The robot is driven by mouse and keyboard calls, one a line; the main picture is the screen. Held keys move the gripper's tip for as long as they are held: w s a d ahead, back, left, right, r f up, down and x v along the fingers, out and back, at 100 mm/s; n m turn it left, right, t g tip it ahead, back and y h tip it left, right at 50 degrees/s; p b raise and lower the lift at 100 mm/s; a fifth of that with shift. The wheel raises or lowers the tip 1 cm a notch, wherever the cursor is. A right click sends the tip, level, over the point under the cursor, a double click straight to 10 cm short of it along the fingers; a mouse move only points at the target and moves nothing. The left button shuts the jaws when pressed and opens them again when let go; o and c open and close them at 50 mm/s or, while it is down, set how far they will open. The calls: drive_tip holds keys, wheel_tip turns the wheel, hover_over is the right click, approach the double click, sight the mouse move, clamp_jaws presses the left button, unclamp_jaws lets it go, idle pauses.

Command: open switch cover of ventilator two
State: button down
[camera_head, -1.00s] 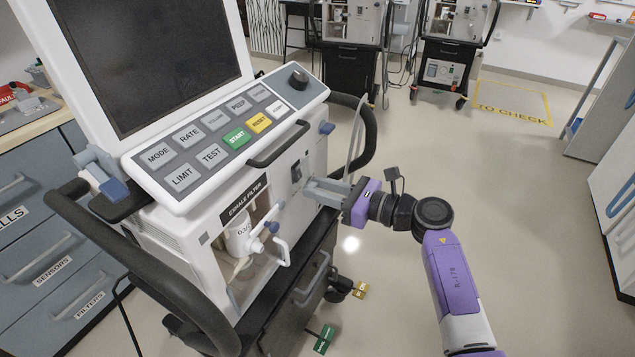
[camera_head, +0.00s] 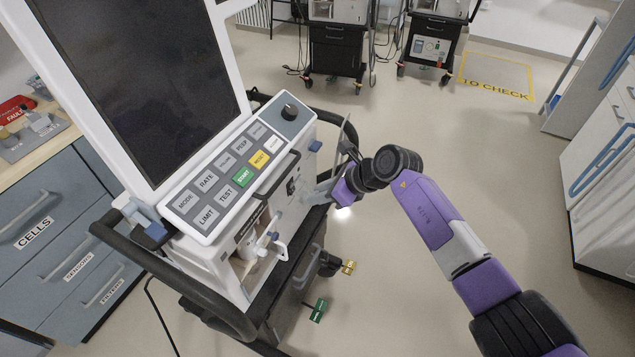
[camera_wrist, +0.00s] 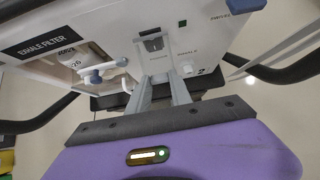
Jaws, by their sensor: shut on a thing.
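The near ventilator (camera_head: 222,256) has a white body, a large dark screen and a button panel; a "2" shows on its face in the wrist view (camera_wrist: 203,70). Its dark switch (camera_head: 292,186) sits on the front face, and also shows in the wrist view (camera_wrist: 152,44). My gripper (camera_head: 318,194) reaches this face from the right. In the wrist view, my gripper's fingers (camera_wrist: 159,82) are closed just below the switch on a small pale piece, the switch cover (camera_wrist: 156,64). The cover's edges are partly hidden by the fingers, and I cannot tell its angle.
The exhale filter bay (camera_head: 247,250), with a white handle and blue knob, is left of the switch. A dark handle bar (camera_head: 270,180) crosses above it. Drawers (camera_head: 60,230) stand at the left, and two more ventilators (camera_head: 335,50) at the back.

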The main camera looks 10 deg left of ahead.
wheel_tip(320, 180, up, 2)
drive_tip(key=shift+g+h+p, duration=0.3)
drive_tip(key=shift+h+p, duration=0.5)
drive_tip(key=shift+p, duration=0.15)
drive_tip(key=shift+w+r+g+h, duration=0.1)
drive_tip(key=shift+r+g+h, duration=0.2)
drive_tip(key=shift+h, duration=0.6)
drive_tip(key=r+h+b, duration=0.1)
drive_tip(key=h+b, duration=0.1)
drive_tip(key=b, duration=0.1)
drive_tip(key=r+g+h+b, duration=0.1)
drive_tip(key=h+b, duration=0.1)
drive_tip(key=b, duration=0.1)
drive_tip(key=shift+a+g, duration=0.3)
drive_tip(key=shift+a, duration=0.1)
drive_tip(key=shift+r, duration=0.2)
drive_tip(key=c, duration=1.2)
unclamp_jaws()
drive_tip(key=shift+o, duration=0.2)
